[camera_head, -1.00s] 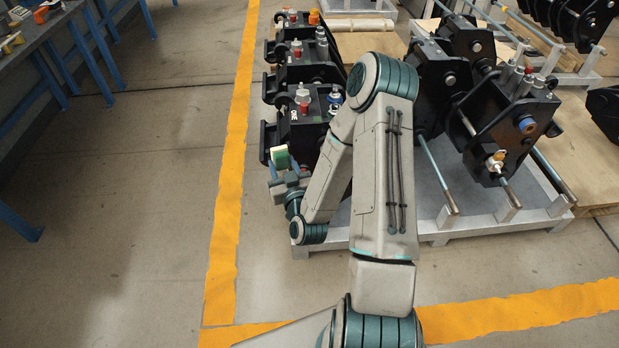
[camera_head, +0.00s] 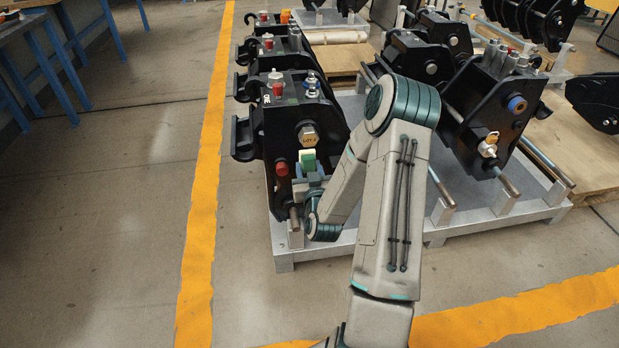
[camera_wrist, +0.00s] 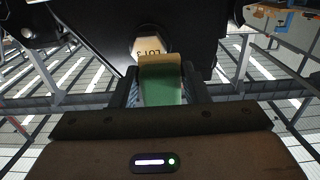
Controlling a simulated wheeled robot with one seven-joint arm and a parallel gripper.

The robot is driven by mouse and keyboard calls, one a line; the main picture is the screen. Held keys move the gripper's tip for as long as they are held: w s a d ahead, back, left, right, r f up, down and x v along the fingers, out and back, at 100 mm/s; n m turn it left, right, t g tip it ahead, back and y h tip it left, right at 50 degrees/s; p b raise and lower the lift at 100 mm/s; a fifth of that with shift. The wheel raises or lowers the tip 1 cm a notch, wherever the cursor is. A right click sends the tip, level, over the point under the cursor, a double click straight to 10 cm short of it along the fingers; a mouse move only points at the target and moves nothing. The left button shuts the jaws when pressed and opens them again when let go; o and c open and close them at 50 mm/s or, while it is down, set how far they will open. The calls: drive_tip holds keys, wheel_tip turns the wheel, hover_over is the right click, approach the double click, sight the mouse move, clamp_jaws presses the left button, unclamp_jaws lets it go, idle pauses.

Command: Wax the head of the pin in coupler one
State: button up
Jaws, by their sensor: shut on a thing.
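The nearest black coupler (camera_head: 285,117) stands at the front of the left row; its white lettering is too small to read surely. A brass-coloured hex pin head (camera_head: 308,134) shows on its front face. In the wrist view the pin head (camera_wrist: 150,45) reads "LOT 3". My gripper (camera_head: 310,172) is shut on a green block with a cream face, the wax block (camera_head: 307,158), just below the pin head. In the wrist view the wax block (camera_wrist: 162,82) sits between the fingers (camera_wrist: 162,92) and overlaps the head's lower edge. I cannot tell whether they touch.
Other black couplers (camera_head: 272,58) stand behind, and another (camera_head: 490,110) stands at right on the grey metal frame (camera_head: 465,222). A blue-legged bench (camera_head: 22,27) is far left. Floor at left is clear.

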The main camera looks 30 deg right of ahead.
sight(303, 144)
drive_tip(key=p+x, duration=0.1)
drive_tip(key=x, duration=0.5)
idle(0.3)
drive_tip(key=shift+x, duration=0.95)
idle(0.6)
drive_tip(key=shift+d, duration=0.1)
drive_tip(key=d+b, duration=0.1)
drive_tip(key=d, duration=0.1)
drive_tip(key=s+d+b, duration=0.1)
drive_tip(key=shift+s+d+f, duration=0.1)
drive_tip(key=shift+s+d, duration=0.05)
drive_tip(key=shift+d, duration=0.2)
drive_tip(key=shift+b, duration=0.35)
drive_tip(key=shift+w+a+r+b, duration=0.1)
drive_tip(key=shift+w+a+b, duration=0.15)
drive_tip(key=shift+a, duration=0.4)
drive_tip(key=shift+w+a+r+b, duration=0.1)
drive_tip(key=shift+w+a+b, duration=0.15)
drive_tip(key=shift+a, duration=0.4)
drive_tip(key=shift+w+a+b, duration=0.25)
drive_tip(key=shift+a, duration=0.4)
